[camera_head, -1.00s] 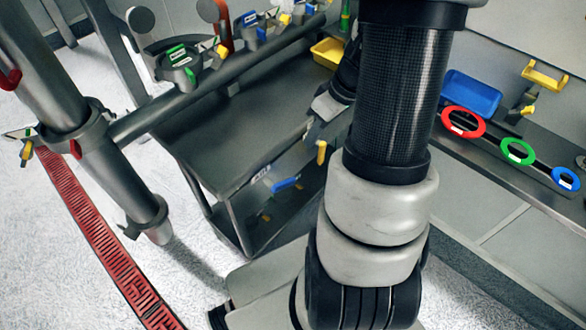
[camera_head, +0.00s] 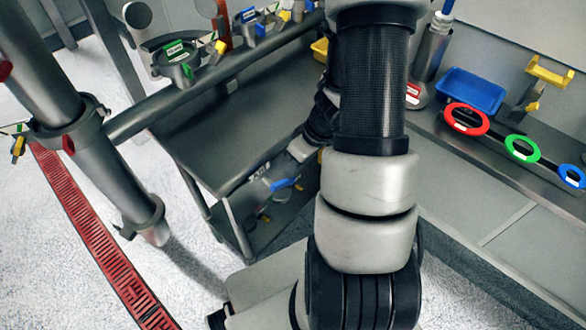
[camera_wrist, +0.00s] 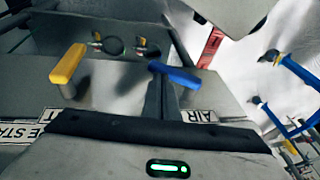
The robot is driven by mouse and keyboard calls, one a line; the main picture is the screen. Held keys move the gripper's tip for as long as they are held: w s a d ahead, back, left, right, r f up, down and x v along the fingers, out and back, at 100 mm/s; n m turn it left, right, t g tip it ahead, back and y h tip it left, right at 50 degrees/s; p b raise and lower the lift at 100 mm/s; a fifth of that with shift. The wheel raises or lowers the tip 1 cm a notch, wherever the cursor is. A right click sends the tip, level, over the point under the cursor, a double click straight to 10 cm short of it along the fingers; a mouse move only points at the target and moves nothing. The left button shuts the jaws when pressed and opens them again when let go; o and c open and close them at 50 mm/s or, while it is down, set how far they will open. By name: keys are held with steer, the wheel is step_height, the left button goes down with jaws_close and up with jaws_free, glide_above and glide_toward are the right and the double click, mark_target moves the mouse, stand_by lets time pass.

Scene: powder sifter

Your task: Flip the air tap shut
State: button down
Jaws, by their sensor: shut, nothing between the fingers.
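The air tap has a blue lever (camera_wrist: 176,76), lying roughly crosswise in the wrist view, beside a white AIR label (camera_wrist: 199,116). In the head view its blue handle (camera_head: 284,184) shows on the low cabinet front. My gripper (camera_wrist: 163,92) is shut and empty. Its dark fingers point at the blue lever and look very close to it; I cannot tell whether they touch. In the head view my arm hides most of the gripper.
A yellow lever (camera_wrist: 67,64) stands left of the blue one in the wrist view, with a partly covered label below it. In the head view a thick pipe (camera_head: 190,88) crosses above the bench. A blue bin (camera_head: 472,90) sits on the right-hand counter.

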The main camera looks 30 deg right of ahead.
mark_target(293, 181)
stand_by(0.4)
steer(key=shift+d+f+y+b, duration=0.1)
steer(key=shift+f+y+b, duration=0.1)
steer(key=shift+y+b, duration=0.1)
steer(key=shift+f, duration=0.1)
step_height(293, 181, down, 2)
steer(key=g+y+b, duration=0.1)
steer(key=y+b, duration=0.1)
steer(key=b, duration=0.1)
steer(key=shift+d+m+y, duration=0.15)
steer(key=shift+m+y, duration=0.15)
steer(key=f+y+b, duration=0.1)
steer(key=y+b, duration=0.1)
steer(key=shift+f+m+g+y+b, duration=0.3)
steer(key=shift+f+g+y+b, duration=0.1)
steer(key=y+b, duration=0.1)
steer(key=a+f+y+b, duration=0.1)
steer(key=shift+s+f+g+y, duration=0.1)
steer(key=shift+f+g+y, duration=0.05)
steer(key=shift+g+y, duration=0.2)
steer(key=shift+s+a+f+b, duration=0.15)
steer(key=shift+a+f+b, duration=0.3)
steer(key=shift+b, duration=0.25)
